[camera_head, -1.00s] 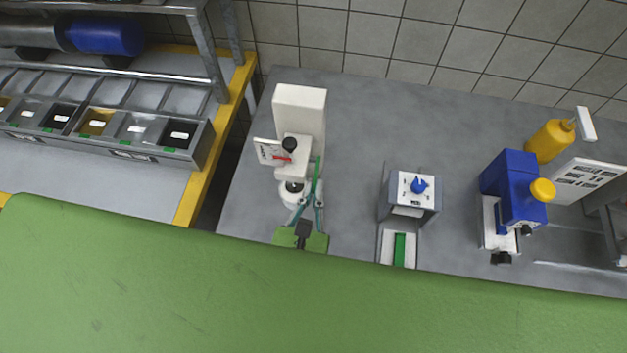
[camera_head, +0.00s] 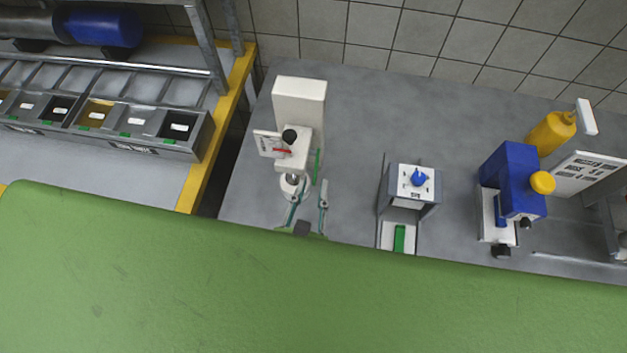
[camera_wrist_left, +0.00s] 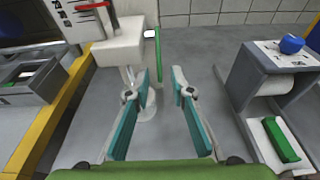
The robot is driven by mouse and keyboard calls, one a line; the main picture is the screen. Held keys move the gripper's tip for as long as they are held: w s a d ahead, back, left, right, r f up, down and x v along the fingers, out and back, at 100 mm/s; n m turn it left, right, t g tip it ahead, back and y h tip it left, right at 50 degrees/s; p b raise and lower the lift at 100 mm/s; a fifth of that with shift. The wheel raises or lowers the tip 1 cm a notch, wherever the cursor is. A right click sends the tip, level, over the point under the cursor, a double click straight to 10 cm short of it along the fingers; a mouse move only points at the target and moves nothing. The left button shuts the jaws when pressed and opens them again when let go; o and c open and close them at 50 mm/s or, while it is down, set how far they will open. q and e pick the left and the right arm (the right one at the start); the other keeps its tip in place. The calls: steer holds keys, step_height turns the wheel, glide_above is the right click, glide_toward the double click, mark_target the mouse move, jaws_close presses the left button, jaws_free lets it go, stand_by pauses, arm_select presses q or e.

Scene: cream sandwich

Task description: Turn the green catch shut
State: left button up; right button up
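The green catch appears as a thin upright green bar (camera_head: 316,166) on the right side of the white machine (camera_head: 299,100) in the head view. My right gripper is not in view.
A grey stand with a blue knob (camera_head: 418,178) and a green block (camera_head: 399,238) stands to the right. Farther right are a blue machine (camera_head: 512,172) and a yellow bottle (camera_head: 550,136). A row of bins (camera_head: 130,122) is at left. Table between the machines is clear.

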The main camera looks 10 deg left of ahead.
arm_select(q)
steer(key=v, duration=1)
